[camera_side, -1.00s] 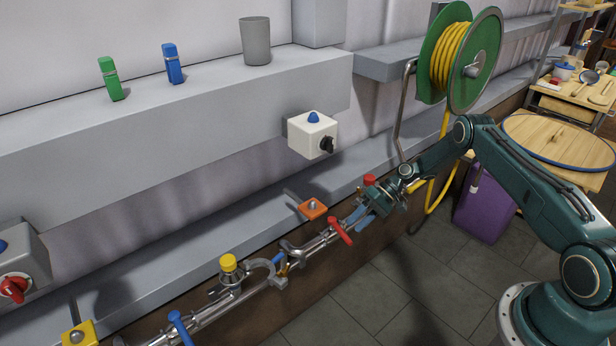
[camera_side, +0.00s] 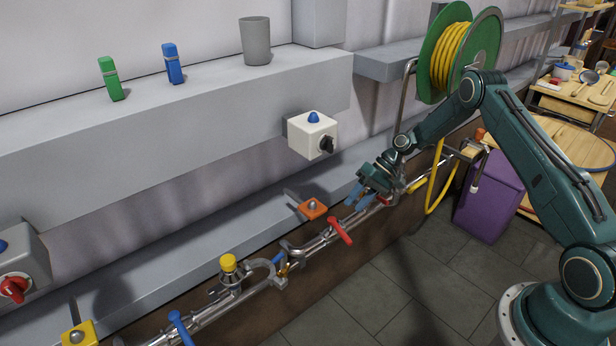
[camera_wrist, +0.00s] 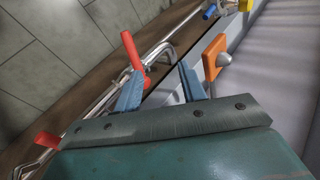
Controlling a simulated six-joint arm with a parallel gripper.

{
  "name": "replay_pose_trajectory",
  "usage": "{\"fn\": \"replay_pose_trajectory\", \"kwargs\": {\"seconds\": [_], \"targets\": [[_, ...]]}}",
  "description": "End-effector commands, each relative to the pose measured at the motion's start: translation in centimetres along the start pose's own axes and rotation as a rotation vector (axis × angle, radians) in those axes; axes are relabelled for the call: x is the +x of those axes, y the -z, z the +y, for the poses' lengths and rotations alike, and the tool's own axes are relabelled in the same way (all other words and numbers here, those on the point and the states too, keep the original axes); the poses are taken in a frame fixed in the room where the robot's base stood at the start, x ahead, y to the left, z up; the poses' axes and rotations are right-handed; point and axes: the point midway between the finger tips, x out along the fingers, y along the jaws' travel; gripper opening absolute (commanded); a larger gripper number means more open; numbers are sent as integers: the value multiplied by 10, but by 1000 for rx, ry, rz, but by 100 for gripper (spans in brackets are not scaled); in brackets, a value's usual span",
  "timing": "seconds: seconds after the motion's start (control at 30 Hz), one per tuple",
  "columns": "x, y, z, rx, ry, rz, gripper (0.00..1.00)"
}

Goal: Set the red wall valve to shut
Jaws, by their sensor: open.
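The red wall valve has a red lever (camera_side: 341,231) that sticks out across the metal pipe (camera_side: 312,247), toward the lower right in the side view. In the wrist view the lever (camera_wrist: 132,50) stands just beyond the tip of the left finger. My gripper (camera_side: 360,197) is open and empty, above and to the right of the lever in the side view, with its blue fingers pointing down-left. In the wrist view the gripper (camera_wrist: 158,80) shows a clear gap between its fingers. I cannot tell whether a finger touches the lever.
An orange block (camera_side: 312,209) with a grey knob sits close to the lever. A yellow-capped fitting (camera_side: 228,264) and a blue lever (camera_side: 180,328) are farther left. A white switch box (camera_side: 313,136) is above; a hose reel (camera_side: 474,60) stands behind my arm.

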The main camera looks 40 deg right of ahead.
Motion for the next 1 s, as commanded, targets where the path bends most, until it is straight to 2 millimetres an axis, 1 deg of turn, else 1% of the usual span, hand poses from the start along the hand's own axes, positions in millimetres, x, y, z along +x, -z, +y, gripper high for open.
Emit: {"fn": "replay_pose_trajectory", "kwargs": {"seconds": [0.03,0.3,0.67,0.7,1.0], "targets": [[1,0,-3,-2,-32,0,41],[4,-1,-5,1,-180,5,41],[0,-6,-6,-5,-306,6,41],[6,-6,0,-1,-304,4,41],[30,-5,23,-2,-302,6,41]]}}
